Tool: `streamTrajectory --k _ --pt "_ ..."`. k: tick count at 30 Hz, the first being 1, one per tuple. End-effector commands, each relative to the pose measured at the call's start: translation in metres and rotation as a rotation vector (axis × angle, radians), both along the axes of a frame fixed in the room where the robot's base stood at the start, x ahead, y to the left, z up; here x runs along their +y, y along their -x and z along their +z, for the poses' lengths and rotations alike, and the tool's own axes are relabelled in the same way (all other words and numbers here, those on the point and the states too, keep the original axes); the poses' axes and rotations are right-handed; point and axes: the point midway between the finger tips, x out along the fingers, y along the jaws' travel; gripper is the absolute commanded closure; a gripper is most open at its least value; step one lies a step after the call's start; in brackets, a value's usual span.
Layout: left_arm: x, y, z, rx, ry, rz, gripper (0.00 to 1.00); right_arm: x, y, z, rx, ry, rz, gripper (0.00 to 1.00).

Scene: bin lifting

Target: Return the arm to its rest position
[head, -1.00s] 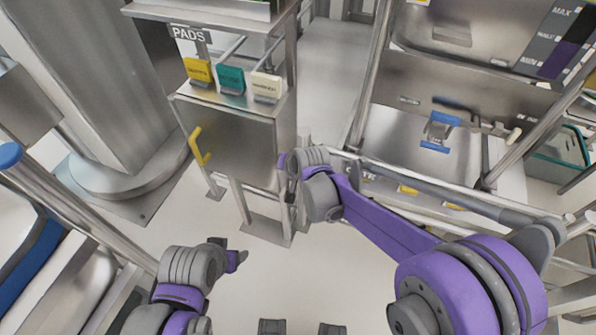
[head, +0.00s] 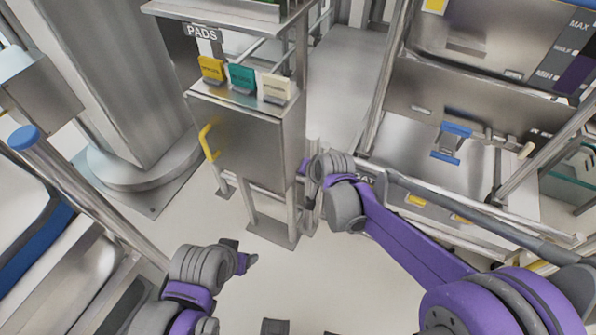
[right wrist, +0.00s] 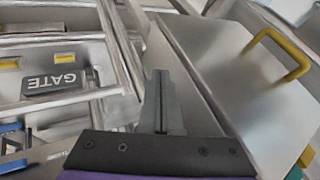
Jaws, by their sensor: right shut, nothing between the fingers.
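My right arm is grey and purple and reaches from the lower right of the head view toward the PADS stand. Its gripper (head: 308,172) is by the right edge of the stand's steel cabinet, partly hidden by its wrist. In the right wrist view, the dark fingers (right wrist: 162,100) are together with nothing between them. Behind them are a steel panel with a yellow handle and the GATE label. My left gripper (head: 248,260) is low over the floor at lower centre. It is too small and turned for its fingers to be told apart.
The steel cabinet (head: 245,140) has a yellow handle (head: 208,142) and yellow, teal and white tags on its shelf. A railed steel frame with a GATE label (head: 364,178) stands close to the right gripper. A blue-capped rail (head: 80,185) is at left. Bare floor lies at lower centre.

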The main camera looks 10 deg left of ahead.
Motion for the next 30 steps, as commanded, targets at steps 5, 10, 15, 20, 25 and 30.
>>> streamTrajectory --k 5,10,15,20,25,30 --pt "0.000 -0.001 0.006 -0.002 0.000 0.000 0.35 -0.016 0.023 0.036 0.002 0.000 -0.001 1.00" --pt "0.000 -0.001 0.009 -0.003 0.000 0.000 0.35 -0.026 0.036 0.058 0.001 0.002 0.000 1.00" --pt "0.000 -0.002 0.010 -0.003 0.000 0.000 0.35 -0.031 0.043 0.068 0.001 0.002 0.000 1.00" --pt "0.000 -0.002 0.010 -0.003 0.000 0.000 0.35 -0.032 0.044 0.070 0.002 0.002 0.001 1.00" --pt "0.000 -0.002 0.012 -0.004 0.000 0.000 0.35 -0.038 0.047 0.073 0.001 0.011 -0.001 1.00" --pt "0.000 -0.004 0.025 -0.009 0.000 0.000 0.35 -0.088 0.078 0.093 -0.009 0.088 0.003 1.00"
